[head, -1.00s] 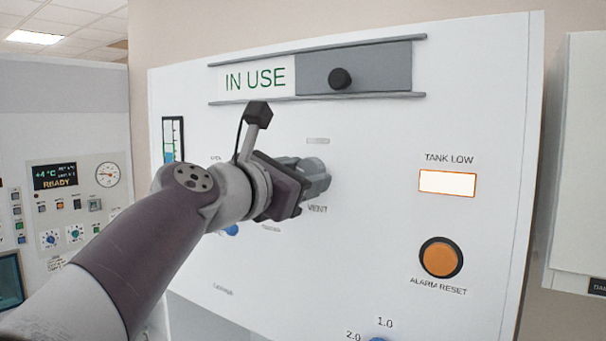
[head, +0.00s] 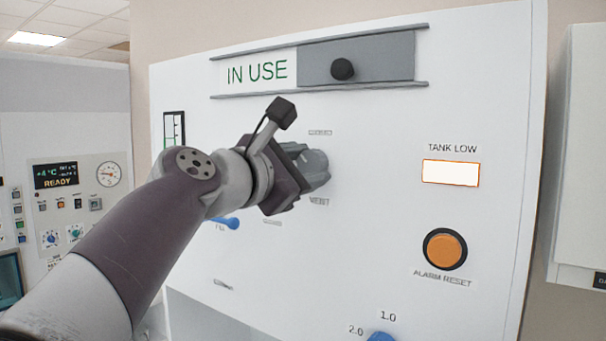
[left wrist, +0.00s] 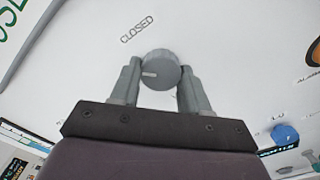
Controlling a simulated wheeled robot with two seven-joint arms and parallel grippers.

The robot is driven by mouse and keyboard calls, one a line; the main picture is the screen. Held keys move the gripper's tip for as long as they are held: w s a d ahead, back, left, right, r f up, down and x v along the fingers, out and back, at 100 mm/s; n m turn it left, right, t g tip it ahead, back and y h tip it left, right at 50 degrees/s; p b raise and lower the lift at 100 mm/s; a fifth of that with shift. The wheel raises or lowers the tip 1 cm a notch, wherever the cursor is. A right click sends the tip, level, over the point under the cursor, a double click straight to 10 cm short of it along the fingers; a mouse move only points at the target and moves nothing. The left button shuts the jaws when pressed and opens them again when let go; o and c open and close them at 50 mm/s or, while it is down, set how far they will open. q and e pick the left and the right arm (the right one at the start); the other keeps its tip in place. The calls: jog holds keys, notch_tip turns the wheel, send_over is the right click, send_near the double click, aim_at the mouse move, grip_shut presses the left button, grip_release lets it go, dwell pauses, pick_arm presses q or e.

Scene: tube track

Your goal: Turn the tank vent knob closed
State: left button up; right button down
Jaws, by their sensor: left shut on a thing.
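The grey vent knob (left wrist: 160,70) sticks out of the white panel (head: 400,135), above the VENT label (head: 319,201). In the left wrist view a white mark on its face points left, and the CLOSED label (left wrist: 137,28) lies up and to the left of the knob. My left gripper (left wrist: 158,72) is shut on the knob, one finger on each side. In the head view the gripper (head: 312,168) and its wrist hide part of the knob. My right gripper is not in view.
An IN USE slider (head: 355,60) runs above the knob. To the right are a lit TANK LOW lamp (head: 450,173) and an orange ALARM RESET button (head: 445,249). A blue handle (head: 225,222) sits below my wrist. Panel space right of the knob is clear.

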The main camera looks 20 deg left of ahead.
pick_arm(q)
jog(key=m+b, duration=0.1)
jog(key=m, duration=0.3)
jog(key=shift+s+r+m+b, duration=0.1)
jog(key=shift+r+m+b, duration=0.1)
jog(key=shift+m+b, duration=0.15)
jog(key=m+b, duration=0.1)
jog(key=m, duration=0.3)
jog(key=shift+r, duration=0.1)
jog(key=shift+m, duration=0.25)
jog(key=o, duration=1.1)
jog(key=shift+c, duration=0.2)
jog(key=shift+d, duration=0.1)
